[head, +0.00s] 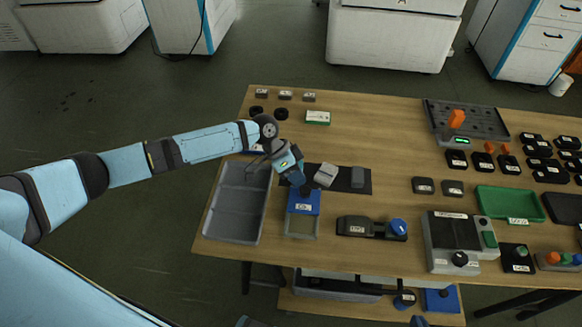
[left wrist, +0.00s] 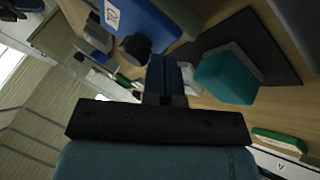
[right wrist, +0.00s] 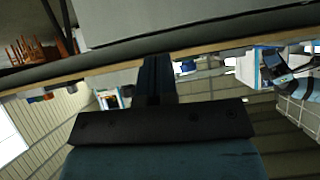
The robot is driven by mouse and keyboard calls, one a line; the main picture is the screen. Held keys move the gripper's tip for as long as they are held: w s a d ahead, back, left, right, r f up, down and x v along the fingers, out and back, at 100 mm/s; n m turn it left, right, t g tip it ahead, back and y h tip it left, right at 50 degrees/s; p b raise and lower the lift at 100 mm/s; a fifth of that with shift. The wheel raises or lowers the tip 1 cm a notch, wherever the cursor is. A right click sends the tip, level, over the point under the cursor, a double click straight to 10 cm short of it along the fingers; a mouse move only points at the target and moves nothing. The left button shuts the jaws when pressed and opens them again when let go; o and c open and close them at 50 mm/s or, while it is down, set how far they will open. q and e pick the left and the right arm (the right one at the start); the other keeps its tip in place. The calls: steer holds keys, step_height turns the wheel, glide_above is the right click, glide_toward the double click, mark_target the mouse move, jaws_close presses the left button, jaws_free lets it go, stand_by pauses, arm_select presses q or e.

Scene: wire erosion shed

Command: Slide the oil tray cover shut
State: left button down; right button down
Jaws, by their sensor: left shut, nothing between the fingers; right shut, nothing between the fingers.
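The oil tray (head: 300,230) stands near the front of the table, its lower part uncovered. Its blue cover (head: 304,207) lies over the far part, and it also shows with a white label in the left wrist view (left wrist: 145,22). A black knob (left wrist: 135,45) stands on the cover. My left gripper (head: 300,185) is shut and empty, at the far side of the cover beside the knob; whether it touches is unclear. Its closed fingers show in the left wrist view (left wrist: 163,68). My right gripper (right wrist: 157,68) is shut and empty, near the table's underside and edge.
A large grey bin (head: 232,238) stands just left of the oil tray. The table front edge is close in front.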

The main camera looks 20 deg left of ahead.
mark_target(302, 211)
arm_select(q)
steer(key=shift+d+f, duration=0.1)
steer(key=shift+s, duration=0.2)
steer(key=s+p, duration=0.1)
steer(key=s, duration=0.1)
steer(key=s+d+p, duration=0.1)
steer(key=s+p, duration=0.2)
steer(key=shift+s+d+r, duration=0.25)
steer(key=shift+s+d, duration=0.05)
steer(key=shift+s, duration=0.05)
steer(key=shift+s+d+f, duration=0.1)
steer(key=shift+s, duration=0.15)
steer(key=shift+f, duration=0.2)
steer(key=shift+s, duration=0.1)
